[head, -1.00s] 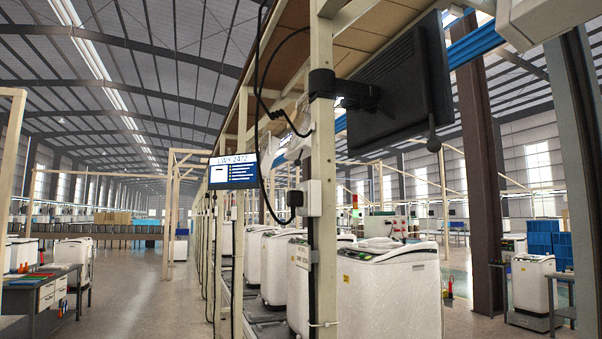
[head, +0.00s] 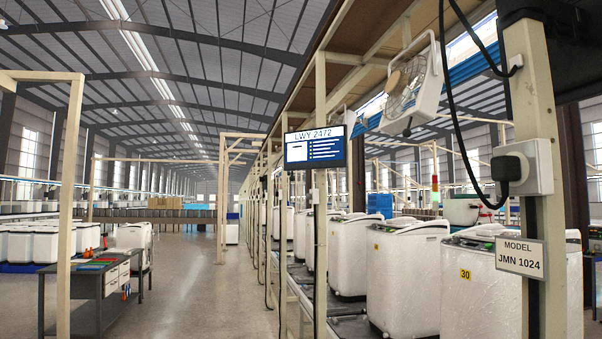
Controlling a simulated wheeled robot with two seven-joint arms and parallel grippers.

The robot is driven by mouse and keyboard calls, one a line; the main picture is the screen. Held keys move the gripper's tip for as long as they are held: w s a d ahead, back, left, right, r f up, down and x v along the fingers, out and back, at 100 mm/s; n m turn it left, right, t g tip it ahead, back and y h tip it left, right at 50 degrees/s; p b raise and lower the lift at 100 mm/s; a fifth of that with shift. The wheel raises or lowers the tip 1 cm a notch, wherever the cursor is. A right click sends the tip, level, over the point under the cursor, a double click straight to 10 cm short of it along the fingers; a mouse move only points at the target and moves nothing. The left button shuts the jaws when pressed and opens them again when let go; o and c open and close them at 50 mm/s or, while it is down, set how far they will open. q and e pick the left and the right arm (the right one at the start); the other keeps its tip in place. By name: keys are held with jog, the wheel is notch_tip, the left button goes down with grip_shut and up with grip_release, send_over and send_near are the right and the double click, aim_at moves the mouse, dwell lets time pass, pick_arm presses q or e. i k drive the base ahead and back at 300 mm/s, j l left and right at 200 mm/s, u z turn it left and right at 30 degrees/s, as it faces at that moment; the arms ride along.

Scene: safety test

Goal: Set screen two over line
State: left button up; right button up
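A lit screen (head: 315,147) hangs on the production line frame near the middle of the head view. It reads "LWY 2472" above a white panel and several text lines. The line (head: 349,318) runs away from me with several white washing machines (head: 404,275) on it. A dark monitor-like panel (head: 575,60) is cut off at the upper right; its front does not show. A sign (head: 520,257) on the near post reads "MODEL JMN 1024". Neither of my grippers is in view.
A near post (head: 535,90) with a plug, socket and hanging black cable stands close at right. A white fan (head: 405,85) hangs under the line's roof. A dark table (head: 92,318) with drawers stands at left beside a wooden post. The aisle floor (head: 205,290) between is clear.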

aim_at(326, 148)
jog(key=i+j, duration=0.15)
jog(key=i, duration=0.3)
jog(key=i+j, duration=0.15)
jog(key=i, duration=0.3)
jog(key=i+j, duration=0.15)
jog(key=i, duration=0.25)
jog(key=i+j, duration=0.15)
jog(key=i, duration=0.3)
jog(key=i+l, duration=0.75)
jog(key=i, duration=0.15)
jog(key=z, duration=0.05)
